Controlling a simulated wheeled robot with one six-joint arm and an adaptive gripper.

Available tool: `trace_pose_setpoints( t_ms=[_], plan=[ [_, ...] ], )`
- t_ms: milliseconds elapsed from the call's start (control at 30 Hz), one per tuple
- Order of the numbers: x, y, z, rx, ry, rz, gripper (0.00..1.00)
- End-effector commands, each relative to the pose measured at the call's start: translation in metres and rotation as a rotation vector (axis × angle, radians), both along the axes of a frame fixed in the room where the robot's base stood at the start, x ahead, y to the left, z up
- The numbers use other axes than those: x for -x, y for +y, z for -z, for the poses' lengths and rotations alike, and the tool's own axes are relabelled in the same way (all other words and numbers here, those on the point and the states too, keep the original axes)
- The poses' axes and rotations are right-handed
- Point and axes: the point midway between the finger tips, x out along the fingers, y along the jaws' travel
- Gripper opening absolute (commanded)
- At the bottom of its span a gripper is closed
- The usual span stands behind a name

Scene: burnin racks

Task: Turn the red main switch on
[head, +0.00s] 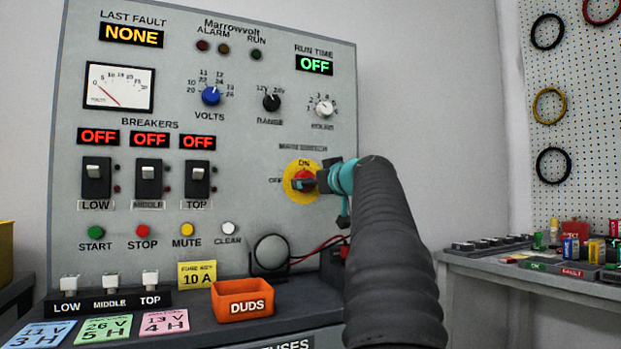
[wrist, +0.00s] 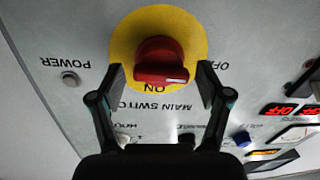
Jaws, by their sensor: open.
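The red main switch (wrist: 160,62) is a rotary knob on a round yellow plate (wrist: 125,38). In the wrist view, which is upside down, its handle lies roughly level, with the white mark at the right end, on the side of the OFF label. ON is printed on the plate below the knob there. In the head view the yellow plate (head: 291,189) is on the panel's right side, and my gripper partly covers the knob. My gripper (wrist: 160,80) is open, with one finger on each side of the knob. It also shows in the head view (head: 322,181). Finger contact cannot be told.
The grey panel (head: 235,150) carries dials, three breakers (head: 148,178) with OFF displays, and several buttons. The run time display (head: 314,64) reads OFF. Below stand an orange DUDS bin (head: 243,300) and a dark round part (head: 271,252). A bench (head: 560,270) is at right.

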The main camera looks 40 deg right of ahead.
Motion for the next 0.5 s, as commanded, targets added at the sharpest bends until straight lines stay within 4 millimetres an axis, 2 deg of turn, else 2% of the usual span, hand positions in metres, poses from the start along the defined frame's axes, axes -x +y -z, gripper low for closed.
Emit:
trace_pose_setpoints(
  t_ms=[133,433,500],
  plan=[
    [-0.0086,-0.0015,-0.0004,0.0,0.0,0.001,0.77],
    [-0.0099,-0.0016,0.0001,0.0,0.0,0.001,0.77],
    [-0.0098,-0.0016,0.0001,0.0,0.0,0.001,0.59]
  ],
)
